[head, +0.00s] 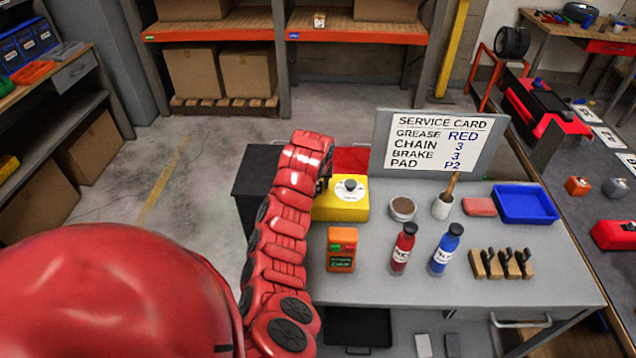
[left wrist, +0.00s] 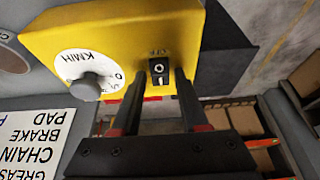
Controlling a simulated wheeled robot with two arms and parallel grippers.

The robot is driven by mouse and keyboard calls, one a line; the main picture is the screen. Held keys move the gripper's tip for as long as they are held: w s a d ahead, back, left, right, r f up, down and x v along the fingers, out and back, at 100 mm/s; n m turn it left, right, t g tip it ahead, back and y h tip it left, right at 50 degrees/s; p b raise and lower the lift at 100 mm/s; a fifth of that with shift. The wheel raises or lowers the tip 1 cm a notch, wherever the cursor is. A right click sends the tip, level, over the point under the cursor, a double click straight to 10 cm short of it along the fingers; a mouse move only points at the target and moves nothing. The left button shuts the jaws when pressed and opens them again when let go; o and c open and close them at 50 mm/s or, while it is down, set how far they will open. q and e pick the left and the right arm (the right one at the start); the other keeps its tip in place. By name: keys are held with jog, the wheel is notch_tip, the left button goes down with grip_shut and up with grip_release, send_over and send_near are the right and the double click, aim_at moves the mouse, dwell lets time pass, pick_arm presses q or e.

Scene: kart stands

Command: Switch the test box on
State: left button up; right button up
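The yellow test box (head: 340,206) stands at the back left of the grey bench, with a round white dial and grey knob (left wrist: 88,85) marked KM/H. My left gripper (left wrist: 160,80) is at the switch side of the box. Its two dark fingers are apart, one to either side of the switch, with nothing between them; contact is unclear. In the head view my left gripper (head: 325,184) is partly hidden by its arm. My right gripper is not in view.
A service card (head: 437,142) stands behind.

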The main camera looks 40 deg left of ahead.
pick_arm(q)
grip_shut()
jog(key=shift+w+a+g+h+b, duration=0.25)
jog(key=shift+g+b, duration=0.25)
jog(key=shift+b, duration=0.75)
jog(key=shift+g+h+b, duration=0.35)
jog(key=shift+g+b, duration=0.05)
jog(key=shift+b, duration=0.1)
jog(key=shift+g+b, duration=0.4)
jog(key=shift+b, duration=0.15)
jog(key=shift+w+h, duration=0.1)
jog(key=shift+h, duration=0.2)
jog(key=shift+o, duration=1.8)
grip_release()
jog(key=shift+r, duration=0.1)
